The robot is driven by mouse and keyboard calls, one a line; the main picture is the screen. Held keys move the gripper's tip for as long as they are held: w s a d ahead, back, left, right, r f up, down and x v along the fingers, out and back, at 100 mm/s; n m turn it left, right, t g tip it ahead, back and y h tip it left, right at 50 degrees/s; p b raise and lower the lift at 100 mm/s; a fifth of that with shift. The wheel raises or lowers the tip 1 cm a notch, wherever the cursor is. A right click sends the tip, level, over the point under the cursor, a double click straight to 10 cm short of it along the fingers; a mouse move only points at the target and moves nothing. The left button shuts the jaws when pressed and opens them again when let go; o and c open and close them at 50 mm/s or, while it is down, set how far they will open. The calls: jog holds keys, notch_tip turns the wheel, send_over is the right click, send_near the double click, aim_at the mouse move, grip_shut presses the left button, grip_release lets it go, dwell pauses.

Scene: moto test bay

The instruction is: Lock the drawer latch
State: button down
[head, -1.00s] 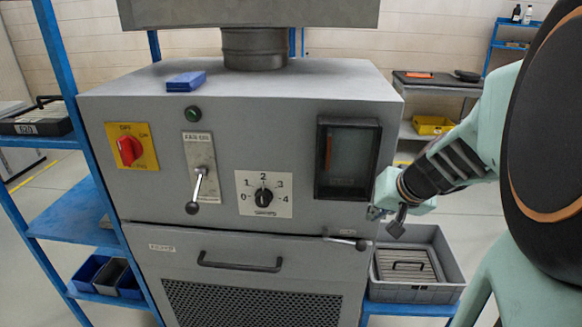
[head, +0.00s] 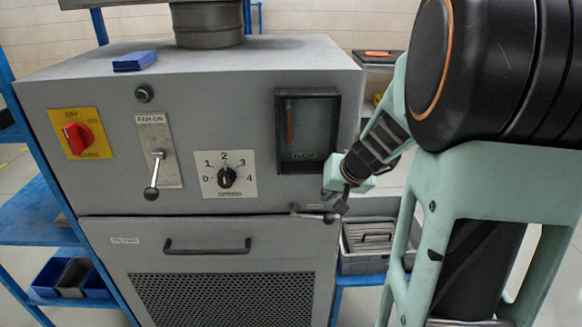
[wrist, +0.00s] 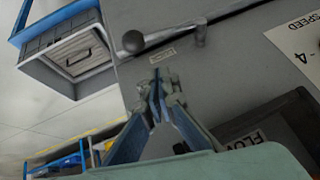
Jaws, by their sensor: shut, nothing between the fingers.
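The drawer front is flush, with a black bar handle (head: 207,250) and a mesh panel. In the wrist view my fingers (wrist: 157,88) are shut and empty, below the latch in the picture. Whether they touch the knob cannot be told.
The panel above holds a red switch (head: 77,138), a fan lever (head: 155,175), a speed dial (head: 228,177) and a flow window (head: 308,130). A grey crate (head: 365,262) stands on a blue shelf at the right, close to my arm. A blue block (head: 134,61) lies on top.

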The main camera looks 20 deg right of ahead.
jog(key=shift+w+a+f+b, duration=0.15)
jog(key=shift+f+b, duration=0.25)
jog(key=shift+f, duration=0.45)
jog(key=shift+s+a+f+b, duration=0.1)
jog(key=shift+a+f+b, duration=0.1)
jog(key=shift+f+b, duration=0.45)
jog(key=shift+w+a+f+b, duration=0.1)
jog(key=shift+a+f+b, duration=0.1)
jog(key=shift+f, duration=0.8)
jog(key=shift+f+b, duration=0.15)
jog(key=shift+b, duration=0.15)
jog(key=shift+d+f+b, duration=0.1)
jog(key=shift+b, duration=0.55)
